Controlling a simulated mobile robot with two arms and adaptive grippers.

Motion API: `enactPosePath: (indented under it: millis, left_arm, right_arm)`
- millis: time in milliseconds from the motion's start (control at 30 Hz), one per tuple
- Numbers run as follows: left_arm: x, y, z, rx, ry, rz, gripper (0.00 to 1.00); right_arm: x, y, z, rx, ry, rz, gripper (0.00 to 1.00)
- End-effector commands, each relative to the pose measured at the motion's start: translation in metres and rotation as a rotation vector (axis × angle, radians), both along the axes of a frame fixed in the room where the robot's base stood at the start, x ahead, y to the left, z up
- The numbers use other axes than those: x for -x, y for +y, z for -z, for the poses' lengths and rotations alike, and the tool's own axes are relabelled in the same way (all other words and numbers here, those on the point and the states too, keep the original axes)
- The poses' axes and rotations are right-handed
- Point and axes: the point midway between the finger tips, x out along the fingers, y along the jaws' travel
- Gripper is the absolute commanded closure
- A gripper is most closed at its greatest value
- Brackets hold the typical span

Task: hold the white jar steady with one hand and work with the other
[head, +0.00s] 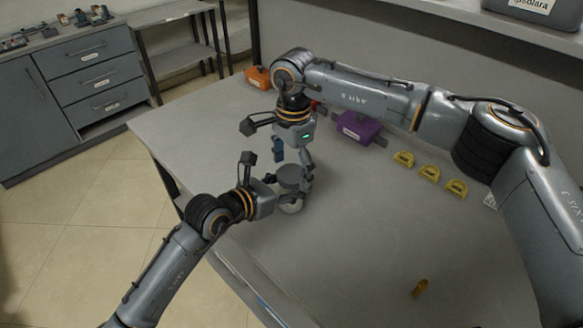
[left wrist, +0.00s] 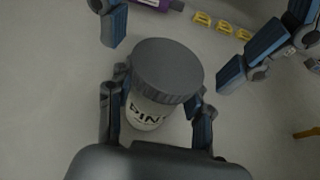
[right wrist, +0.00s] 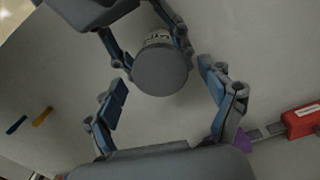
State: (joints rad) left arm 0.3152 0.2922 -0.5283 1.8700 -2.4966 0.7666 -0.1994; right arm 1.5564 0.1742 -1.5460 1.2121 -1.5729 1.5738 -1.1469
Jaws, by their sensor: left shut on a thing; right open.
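The white jar (left wrist: 145,112) has a dark grey lid (left wrist: 167,68) and dark lettering on its side. It stands upright on the table near the front left edge in the head view (head: 291,207). My left gripper (left wrist: 158,110) is shut on the jar's body, one finger on each side below the lid. My right gripper (right wrist: 165,90) is open above the jar. In the right wrist view the lid (right wrist: 161,72) lies between and just beyond its spread fingers, apart from them. In the head view my right gripper (head: 292,158) hangs over the lid.
A purple box (head: 358,128) and several yellow pieces (head: 429,173) lie toward the table's back. An orange box (head: 258,77) is at the far left corner. A small yellow piece (head: 420,288) lies at the front right. The middle of the table (head: 360,220) is clear.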

Motion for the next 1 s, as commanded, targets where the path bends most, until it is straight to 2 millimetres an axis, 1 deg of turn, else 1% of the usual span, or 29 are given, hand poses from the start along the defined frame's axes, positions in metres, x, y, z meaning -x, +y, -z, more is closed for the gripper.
enactPosePath:
  millis: [200,300,533,567,600,667,800,900,1000]
  left_arm:
    - [0.000,0.000,0.000,0.000,0.000,0.000,1.00]
    - [0.000,0.000,0.000,0.000,0.000,0.000,1.00]
    - [0.000,0.000,0.000,0.000,0.000,0.000,1.00]
    - [0.000,0.000,0.000,0.000,0.000,0.000,1.00]
    - [0.000,0.000,0.000,0.000,0.000,0.000,1.00]
    - [0.000,0.000,0.000,0.000,0.000,0.000,1.00]
    - [0.000,0.000,0.000,0.000,0.000,0.000,1.00]
    - [0.000,0.000,0.000,0.000,0.000,0.000,1.00]
    - [0.000,0.000,0.000,0.000,0.000,0.000,1.00]
  right_arm:
    - [-0.001,-0.001,-0.029,0.000,-0.002,0.001,0.18]
    - [-0.001,-0.001,-0.039,-0.001,-0.003,0.001,0.18]
    - [-0.001,-0.001,-0.040,0.000,0.000,0.000,0.18]
    - [-0.001,-0.001,-0.040,-0.001,-0.001,0.000,0.22]
    - [-0.001,-0.001,-0.042,-0.001,-0.001,-0.005,0.22]
    - [-0.001,0.000,-0.047,-0.002,-0.002,-0.032,0.22]
    - [-0.001,-0.001,-0.068,-0.006,-0.003,-0.131,0.22]
    - [-0.001,-0.002,-0.075,-0.006,-0.002,-0.170,0.22]
    - [-0.001,-0.002,-0.076,-0.005,-0.003,-0.174,0.22]
